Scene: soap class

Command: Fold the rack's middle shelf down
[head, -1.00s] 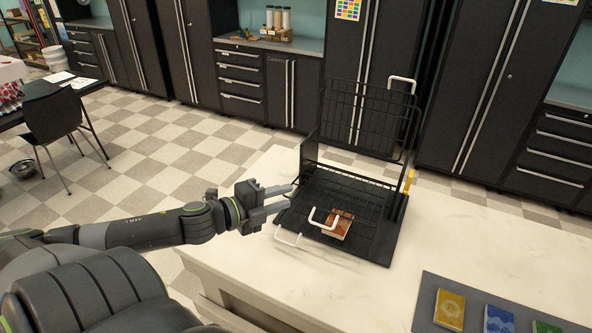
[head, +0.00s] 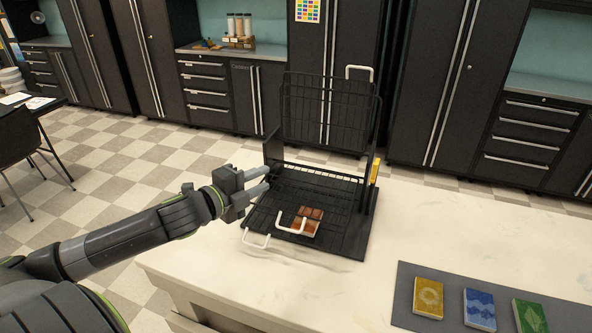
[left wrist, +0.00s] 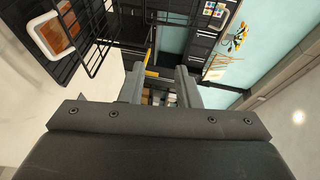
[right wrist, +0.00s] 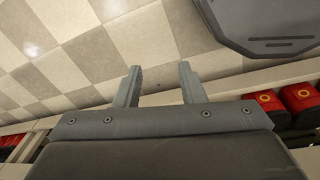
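The black wire rack (head: 320,200) stands on the pale table. Its upper shelf (head: 328,110) is upright at the back, with a white handle (head: 358,70) on top. Lower shelves lie flat, with white handles (head: 290,225) at the front; I cannot tell clearly which is the middle one. A brown soap bar (head: 312,214) lies within the rack and shows in the left wrist view (left wrist: 52,36). My left gripper (head: 262,180) is open and empty at the rack's left side. My right gripper (right wrist: 155,85) is open and empty above the floor, outside the head view.
A grey mat (head: 405,305) at the table's right front holds yellow (head: 428,298), blue (head: 480,309) and green (head: 530,316) bars. The table (head: 440,225) is clear between rack and mat. Dark cabinets (head: 440,90) stand behind.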

